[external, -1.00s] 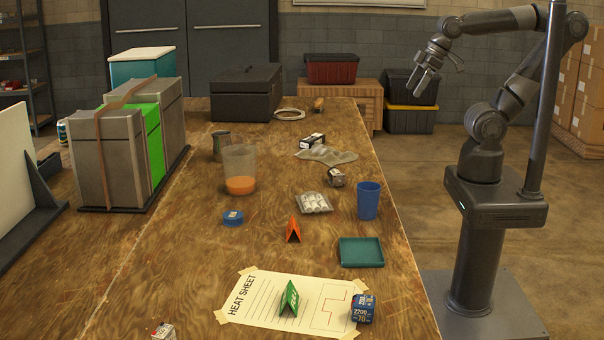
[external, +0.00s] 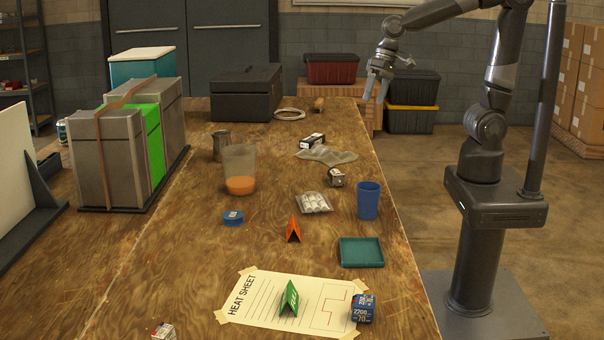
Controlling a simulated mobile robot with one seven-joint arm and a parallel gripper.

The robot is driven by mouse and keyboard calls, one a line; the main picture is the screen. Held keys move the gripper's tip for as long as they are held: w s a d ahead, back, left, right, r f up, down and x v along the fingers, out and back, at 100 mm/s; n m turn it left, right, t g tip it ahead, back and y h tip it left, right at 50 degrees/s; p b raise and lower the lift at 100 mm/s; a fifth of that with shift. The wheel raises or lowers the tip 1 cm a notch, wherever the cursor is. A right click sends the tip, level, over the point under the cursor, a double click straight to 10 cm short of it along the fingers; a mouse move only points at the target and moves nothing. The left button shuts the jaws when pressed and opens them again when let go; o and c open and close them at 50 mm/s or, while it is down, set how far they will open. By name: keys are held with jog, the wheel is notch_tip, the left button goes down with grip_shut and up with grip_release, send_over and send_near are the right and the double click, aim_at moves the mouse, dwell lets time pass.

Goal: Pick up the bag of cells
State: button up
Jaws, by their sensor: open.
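The bag of cells (external: 313,203) is a small clear bag with several pale cylinders in it. It lies flat on the wooden table (external: 190,270), left of the blue cup (external: 368,201) and behind the orange folded card (external: 293,229). My gripper (external: 374,92) is open and empty. It points down, well above the table, near its far right edge, and is well apart from the bag.
A small box (external: 336,177) stands just behind the bag. A grey cloth (external: 328,155) lies farther back, and a teal tray (external: 361,252) is in front of the cup. A clear beaker (external: 239,170) with orange contents stands to the left. The table's left middle is fairly clear.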

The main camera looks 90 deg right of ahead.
jog(key=w+a+f+m+g, duration=0.1)
jog(key=w+f+m+g, duration=0.1)
jog(key=w+f+m, duration=0.5)
jog(key=m+g, duration=0.1)
jog(key=m, duration=0.2)
send_near(314, 199)
jog(key=f, duration=0.3)
jog(key=shift+s+d, duration=0.1)
jog(key=shift+d, duration=0.15)
jog(key=shift+a+f, duration=0.25)
jog(key=shift+f, duration=0.7)
jog(key=shift+a+f, duration=0.3)
jog(key=shift+f, duration=0.65)
jog(key=shift+a+f, duration=0.25)
jog(key=shift+f, duration=0.65)
jog(key=c, duration=1.3)
jog(key=shift+r, duration=0.1)
